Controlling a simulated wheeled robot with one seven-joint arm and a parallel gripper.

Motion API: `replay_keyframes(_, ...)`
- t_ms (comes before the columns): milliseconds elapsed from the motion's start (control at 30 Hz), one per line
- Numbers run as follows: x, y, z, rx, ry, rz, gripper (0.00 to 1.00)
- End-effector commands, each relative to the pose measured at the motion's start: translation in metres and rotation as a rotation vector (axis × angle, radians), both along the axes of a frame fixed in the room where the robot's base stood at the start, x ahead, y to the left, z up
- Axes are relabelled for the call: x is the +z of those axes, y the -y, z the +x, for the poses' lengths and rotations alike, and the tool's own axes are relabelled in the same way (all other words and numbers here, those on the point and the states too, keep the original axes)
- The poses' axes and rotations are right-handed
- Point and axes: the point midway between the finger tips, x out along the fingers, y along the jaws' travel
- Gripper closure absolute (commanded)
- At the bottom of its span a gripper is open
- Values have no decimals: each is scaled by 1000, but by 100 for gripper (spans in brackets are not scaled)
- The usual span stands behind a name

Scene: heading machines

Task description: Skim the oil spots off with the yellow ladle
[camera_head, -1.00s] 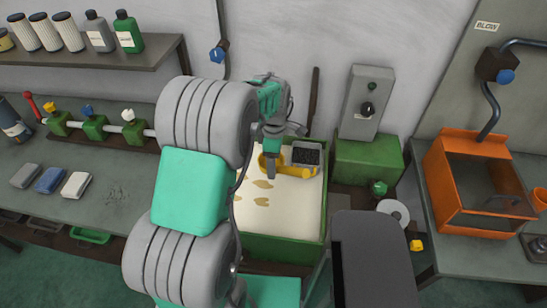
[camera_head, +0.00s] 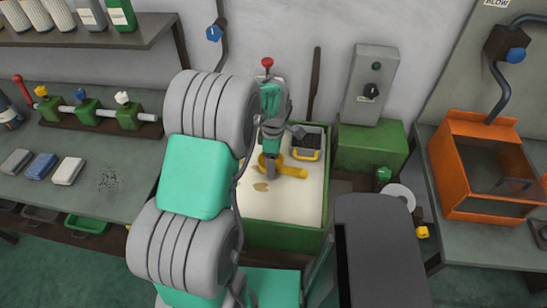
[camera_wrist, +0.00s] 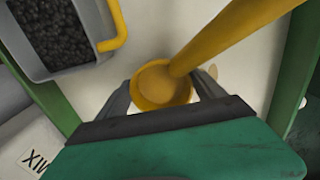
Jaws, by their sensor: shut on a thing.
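The yellow ladle (camera_head: 296,169) is held by my gripper (camera_head: 272,172), low over the pale liquid in the green tank (camera_head: 285,238). In the wrist view the ladle's round bowl (camera_wrist: 160,84) sits between my two fingers, and its handle runs up to the right. I cannot tell whether the bowl touches the liquid. A tan oil spot (camera_head: 261,187) shows on the liquid just left of my gripper. Part of another spot shows beside the ladle in the wrist view (camera_wrist: 211,71). My arm hides the left part of the tank.
A grey basket of dark granules (camera_head: 309,141) with a yellow handle is at the tank's back right corner. A green block with a grey switch box (camera_head: 371,85) stands right of the tank. A workbench lies left.

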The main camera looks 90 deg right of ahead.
Motion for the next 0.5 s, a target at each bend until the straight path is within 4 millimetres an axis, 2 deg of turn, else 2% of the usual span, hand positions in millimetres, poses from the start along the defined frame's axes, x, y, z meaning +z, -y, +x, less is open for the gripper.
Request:
replay_keyframes(300, -27, 0, 1, 0, 0, -1, 54)
replay_keyframes(500, -23, 2, 18, 2, 0, -1, 54)
